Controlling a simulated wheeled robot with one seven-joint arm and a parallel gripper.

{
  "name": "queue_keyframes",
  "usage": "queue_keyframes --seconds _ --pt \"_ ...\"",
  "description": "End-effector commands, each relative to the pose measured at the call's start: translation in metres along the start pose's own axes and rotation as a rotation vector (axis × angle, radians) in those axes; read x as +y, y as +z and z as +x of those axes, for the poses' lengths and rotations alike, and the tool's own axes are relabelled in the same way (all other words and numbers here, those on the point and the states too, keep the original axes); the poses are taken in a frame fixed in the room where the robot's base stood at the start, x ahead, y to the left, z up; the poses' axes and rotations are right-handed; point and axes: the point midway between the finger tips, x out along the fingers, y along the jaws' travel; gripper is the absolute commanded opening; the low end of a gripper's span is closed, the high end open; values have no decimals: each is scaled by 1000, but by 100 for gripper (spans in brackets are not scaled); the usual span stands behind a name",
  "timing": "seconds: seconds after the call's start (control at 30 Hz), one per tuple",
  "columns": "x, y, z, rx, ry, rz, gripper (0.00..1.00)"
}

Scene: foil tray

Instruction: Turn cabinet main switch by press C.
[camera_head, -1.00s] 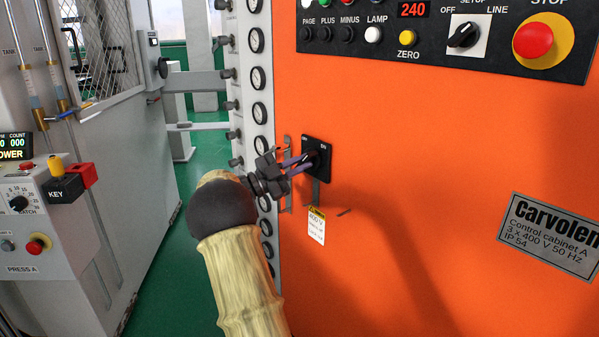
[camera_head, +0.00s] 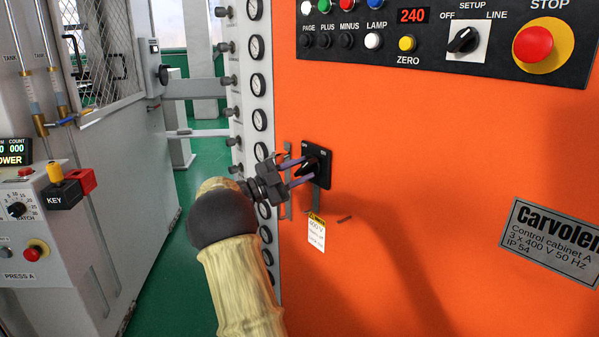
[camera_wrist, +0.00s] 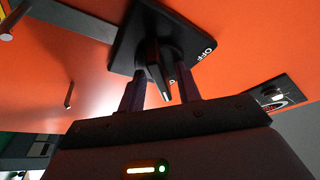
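The cabinet's main switch is a black plate (camera_head: 323,153) with a black knob (camera_head: 311,164) on the orange cabinet front. The cabinet's plate reads "Control cabinet A". In the wrist view the switch plate (camera_wrist: 128,45) shows close up, with "OFF" lettering on its edge. My gripper (camera_head: 303,171) is at the switch, its two purple fingers apart. In the wrist view the fingers (camera_wrist: 160,88) stand on either side of the knob (camera_wrist: 157,68). A gap shows between the left finger and the knob; contact on the right is unclear.
A control panel (camera_head: 430,62) with a selector and a red stop button (camera_head: 534,43) is above. A metal latch (camera_head: 287,190) and small tag (camera_head: 317,233) are close to the switch. A column of gauges (camera_head: 259,85) stands left. The grey machine at left is marked "PRESS A" (camera_head: 19,276).

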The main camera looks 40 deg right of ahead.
Motion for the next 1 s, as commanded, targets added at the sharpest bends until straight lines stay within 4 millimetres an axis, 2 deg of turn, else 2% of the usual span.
queue_keyframes --seconds 0.13,0.27,1.0 --pt "-1 0 -4 0 -1 1 34" --pt "-1 0 -17 -1 -2 0 34" --pt "-1 1 -158 -2 -2 0 34"
